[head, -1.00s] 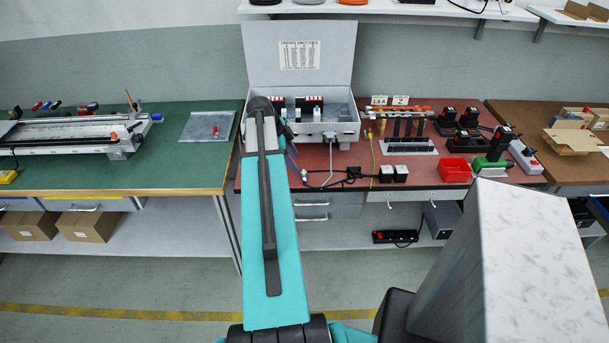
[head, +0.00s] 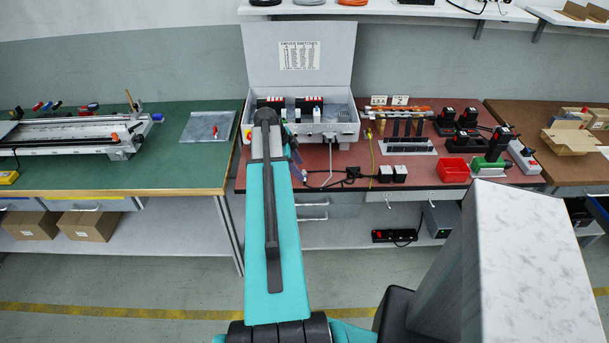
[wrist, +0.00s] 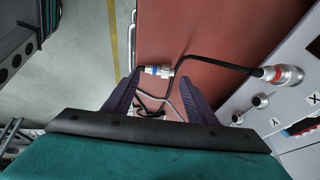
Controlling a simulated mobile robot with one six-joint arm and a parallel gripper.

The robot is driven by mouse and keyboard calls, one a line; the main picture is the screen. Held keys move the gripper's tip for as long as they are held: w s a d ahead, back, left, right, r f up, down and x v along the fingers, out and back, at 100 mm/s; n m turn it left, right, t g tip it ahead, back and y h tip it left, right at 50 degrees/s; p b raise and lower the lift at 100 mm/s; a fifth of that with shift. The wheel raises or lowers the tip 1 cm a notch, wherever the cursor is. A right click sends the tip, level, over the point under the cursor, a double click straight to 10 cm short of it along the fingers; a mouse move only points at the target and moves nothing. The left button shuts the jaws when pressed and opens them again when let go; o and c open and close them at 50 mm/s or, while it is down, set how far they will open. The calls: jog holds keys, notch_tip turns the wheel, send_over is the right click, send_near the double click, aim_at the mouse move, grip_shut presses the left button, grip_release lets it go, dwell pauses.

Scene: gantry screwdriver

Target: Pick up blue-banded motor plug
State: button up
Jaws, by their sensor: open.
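The blue-banded motor plug (wrist: 154,71) is a small silver cylinder with a blue ring, lying on the red bench top (wrist: 190,35) near its front edge. A black cable runs from it to the right. My gripper (wrist: 159,77) is open, with one dark finger to each side of the plug in the wrist view. I cannot tell how high the fingertips are above it, and no grip on it shows. In the head view, the plug (head: 304,174) is tiny, just right of my arm, which hides most of the gripper.
The open box (head: 347,130) stands behind my arm. A red bin (head: 454,170) and black adapters (head: 392,174) lie to the right. Cables cross the bench.

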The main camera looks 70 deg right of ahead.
aim_at(304, 174)
jog(key=shift+p+x, duration=0.45)
jog(key=shift+x, duration=1.2)
jog(key=c, duration=1.1)
jog(key=shift+r, duration=0.15)
